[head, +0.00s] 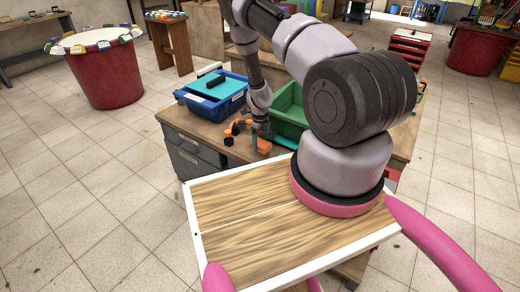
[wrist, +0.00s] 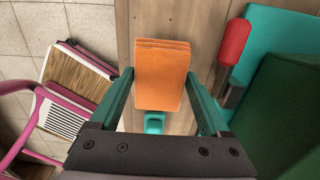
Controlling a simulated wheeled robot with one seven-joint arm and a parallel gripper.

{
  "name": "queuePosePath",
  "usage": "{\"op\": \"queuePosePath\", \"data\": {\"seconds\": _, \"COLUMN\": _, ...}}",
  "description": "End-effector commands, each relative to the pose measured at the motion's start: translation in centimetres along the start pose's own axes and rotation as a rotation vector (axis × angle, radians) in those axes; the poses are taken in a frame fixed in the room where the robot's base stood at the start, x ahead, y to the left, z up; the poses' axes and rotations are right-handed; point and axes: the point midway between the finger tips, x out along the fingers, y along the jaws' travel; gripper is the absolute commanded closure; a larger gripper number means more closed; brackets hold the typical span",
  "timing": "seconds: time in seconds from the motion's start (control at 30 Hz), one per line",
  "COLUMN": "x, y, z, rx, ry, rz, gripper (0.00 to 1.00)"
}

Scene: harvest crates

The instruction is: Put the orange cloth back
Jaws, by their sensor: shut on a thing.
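The orange cloth (wrist: 162,75) is a folded block between the two fingers of my gripper (wrist: 160,82) in the wrist view. The gripper is shut on it, with a finger against each side. In the head view the cloth (head: 264,147) shows small at the end of my arm, over the wooden worktop (head: 212,128), left of the green crate (head: 288,118). I cannot tell whether the cloth touches the worktop.
A blue crate (head: 222,104) holding a teal item and a black object stands at the worktop's back left. An orange-and-black item (head: 232,130) lies close left of the cloth. In the wrist view a red-handled tool (wrist: 234,42) is right of the cloth.

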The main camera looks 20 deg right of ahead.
Motion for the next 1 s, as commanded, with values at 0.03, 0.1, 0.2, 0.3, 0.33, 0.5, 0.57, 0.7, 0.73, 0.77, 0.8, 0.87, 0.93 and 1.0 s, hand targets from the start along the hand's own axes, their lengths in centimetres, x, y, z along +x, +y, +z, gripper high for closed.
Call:
{"op": "queuePosePath", "data": {"seconds": 0.03, "x": 0.9, "y": 0.0, "z": -0.1, "rx": 0.001, "ry": 0.002, "rz": 0.002, "gripper": 0.64}}
{"op": "queuePosePath", "data": {"seconds": 0.1, "x": 2.1, "y": 0.1, "z": -0.1, "rx": 0.001, "ry": 0.002, "rz": 0.003, "gripper": 0.64}}
{"op": "queuePosePath", "data": {"seconds": 0.2, "x": 3.4, "y": 0.1, "z": -0.1, "rx": -0.001, "ry": 0.002, "rz": 0.002, "gripper": 0.64}}
{"op": "queuePosePath", "data": {"seconds": 0.3, "x": 3.7, "y": 0.0, "z": 0.0, "rx": -0.001, "ry": 0.0, "rz": 0.0, "gripper": 0.64}}
{"op": "queuePosePath", "data": {"seconds": 0.33, "x": 3.7, "y": 0.0, "z": 0.0, "rx": -0.001, "ry": 0.0, "rz": 0.0, "gripper": 0.64}}
{"op": "queuePosePath", "data": {"seconds": 0.5, "x": 3.7, "y": 0.1, "z": 0.0, "rx": -0.001, "ry": 0.001, "rz": 0.001, "gripper": 0.64}}
{"op": "queuePosePath", "data": {"seconds": 0.57, "x": 3.9, "y": 0.1, "z": -0.1, "rx": -0.001, "ry": 0.001, "rz": 0.001, "gripper": 0.64}}
{"op": "queuePosePath", "data": {"seconds": 0.7, "x": 4.3, "y": 0.1, "z": -0.1, "rx": -0.001, "ry": 0.001, "rz": 0.001, "gripper": 0.64}}
{"op": "queuePosePath", "data": {"seconds": 0.73, "x": 4.4, "y": 0.1, "z": -0.1, "rx": 0.0, "ry": 0.001, "rz": 0.001, "gripper": 0.64}}
{"op": "queuePosePath", "data": {"seconds": 0.77, "x": 4.5, "y": 0.1, "z": -0.1, "rx": 0.0, "ry": 0.001, "rz": 0.001, "gripper": 0.64}}
{"op": "queuePosePath", "data": {"seconds": 0.8, "x": 4.5, "y": 0.1, "z": -0.1, "rx": 0.0, "ry": 0.001, "rz": 0.001, "gripper": 0.16}}
{"op": "queuePosePath", "data": {"seconds": 0.87, "x": 4.5, "y": 0.1, "z": -0.1, "rx": 0.0, "ry": 0.001, "rz": 0.001, "gripper": 0.0}}
{"op": "queuePosePath", "data": {"seconds": 0.93, "x": 4.5, "y": 0.1, "z": -0.1, "rx": 0.0, "ry": 0.001, "rz": 0.001, "gripper": 0.0}}
{"op": "queuePosePath", "data": {"seconds": 1.0, "x": 4.5, "y": 0.1, "z": -0.1, "rx": 0.0, "ry": 0.001, "rz": 0.001, "gripper": 0.0}}
